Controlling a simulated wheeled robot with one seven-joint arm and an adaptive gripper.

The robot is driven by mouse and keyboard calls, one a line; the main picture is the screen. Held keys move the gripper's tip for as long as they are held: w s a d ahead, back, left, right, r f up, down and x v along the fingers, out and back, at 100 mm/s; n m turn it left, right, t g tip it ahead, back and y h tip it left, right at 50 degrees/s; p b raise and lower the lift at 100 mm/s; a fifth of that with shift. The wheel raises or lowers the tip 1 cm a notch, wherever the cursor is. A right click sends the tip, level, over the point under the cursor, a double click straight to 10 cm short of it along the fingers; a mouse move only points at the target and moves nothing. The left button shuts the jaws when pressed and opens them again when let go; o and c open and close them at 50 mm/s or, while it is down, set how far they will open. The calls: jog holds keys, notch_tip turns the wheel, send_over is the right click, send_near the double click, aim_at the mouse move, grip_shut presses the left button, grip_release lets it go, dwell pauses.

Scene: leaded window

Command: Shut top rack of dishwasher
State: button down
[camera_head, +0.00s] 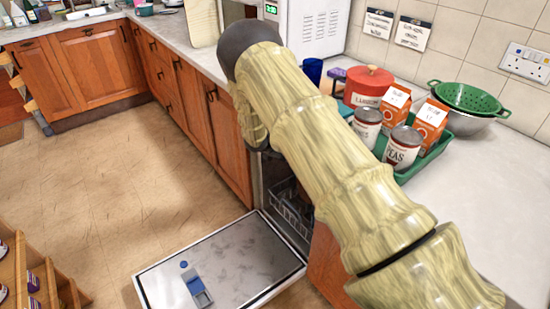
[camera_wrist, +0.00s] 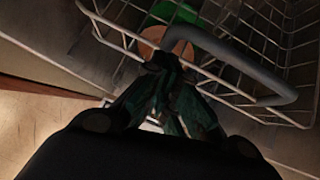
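The dishwasher's open door (camera_head: 235,262) lies flat, low in front of the cabinets in the head view. A dark wire rack (camera_head: 292,210) shows partly inside the dishwasher; my arm hides much of the opening. In the wrist view a wire rack (camera_wrist: 283,62) with a thick grey handle (camera_wrist: 235,62) fills the upper right. A green item and an orange-brown round item (camera_wrist: 163,40) sit in it. My gripper (camera_wrist: 165,62) has its dark fingers drawn together at the rack's front rim, by the handle's left end. I cannot tell whether a wire is between them. The head view hides my gripper.
The worktop above holds a green tray (camera_head: 437,150) with cans and cartons, a red pot (camera_head: 368,86) and a green colander (camera_head: 466,98). A wooden shelf unit (camera_head: 35,275) stands at lower left. The floor (camera_head: 120,170) between is clear.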

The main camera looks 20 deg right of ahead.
jog(key=shift+d+r, duration=0.25)
jog(key=shift+d, duration=0.15)
jog(key=shift+a, duration=0.1)
jog(key=s+a+r, duration=0.4)
jog(key=a+r, duration=0.3)
jog(key=a, duration=0.3)
jog(key=shift+s+a+r, duration=0.15)
jog(key=shift+s, duration=0.15)
